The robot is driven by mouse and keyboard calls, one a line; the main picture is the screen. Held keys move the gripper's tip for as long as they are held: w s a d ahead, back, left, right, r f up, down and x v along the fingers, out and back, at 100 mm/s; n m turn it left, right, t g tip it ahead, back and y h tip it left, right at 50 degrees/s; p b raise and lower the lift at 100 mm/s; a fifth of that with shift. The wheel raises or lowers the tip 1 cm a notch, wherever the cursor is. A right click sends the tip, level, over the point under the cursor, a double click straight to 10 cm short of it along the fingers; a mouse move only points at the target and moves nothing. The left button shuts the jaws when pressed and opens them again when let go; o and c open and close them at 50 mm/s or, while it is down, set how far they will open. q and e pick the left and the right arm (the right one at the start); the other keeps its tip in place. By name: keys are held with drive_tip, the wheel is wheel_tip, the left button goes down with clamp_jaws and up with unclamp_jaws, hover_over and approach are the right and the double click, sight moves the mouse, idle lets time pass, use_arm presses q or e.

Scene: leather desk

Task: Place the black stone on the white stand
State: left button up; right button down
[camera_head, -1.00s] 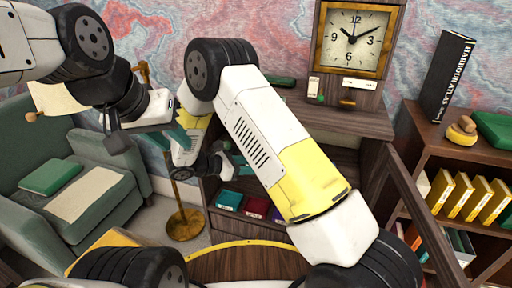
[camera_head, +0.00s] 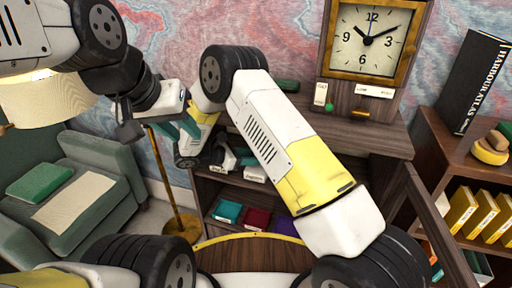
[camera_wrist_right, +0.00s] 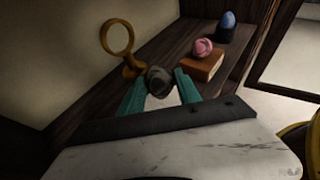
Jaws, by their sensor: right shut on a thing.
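My right gripper (camera_wrist_right: 160,92) has its teal fingers closed on a dark, rounded stone (camera_wrist_right: 159,78). The stone is held above a wooden shelf surface in the right wrist view. A small white patch (camera_wrist_right: 165,101) shows between the fingers below the stone; I cannot tell whether it is the white stand. My left gripper (camera_head: 178,128) hangs in front of the wall with teal fingers apart, partly overlapped by my right arm.
In the right wrist view, a gold ring on a base (camera_wrist_right: 118,42) stands left of the stone. A pink object (camera_wrist_right: 203,47) sits on a wooden block (camera_wrist_right: 203,67), and a blue egg (camera_wrist_right: 228,22) stands behind. The desk (camera_head: 365,137) carries a clock (camera_head: 370,40).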

sight(254, 168)
drive_tip(key=shift+w+d+f, duration=0.1)
drive_tip(key=shift+w+f, duration=0.1)
drive_tip(key=shift+f, duration=0.7)
drive_tip(key=shift+w+f, duration=0.15)
drive_tip(key=shift+f, duration=0.75)
drive_tip(key=shift+f, duration=0.1)
drive_tip(key=c, duration=0.9)
unclamp_jaws()
drive_tip(key=shift+o, duration=0.2)
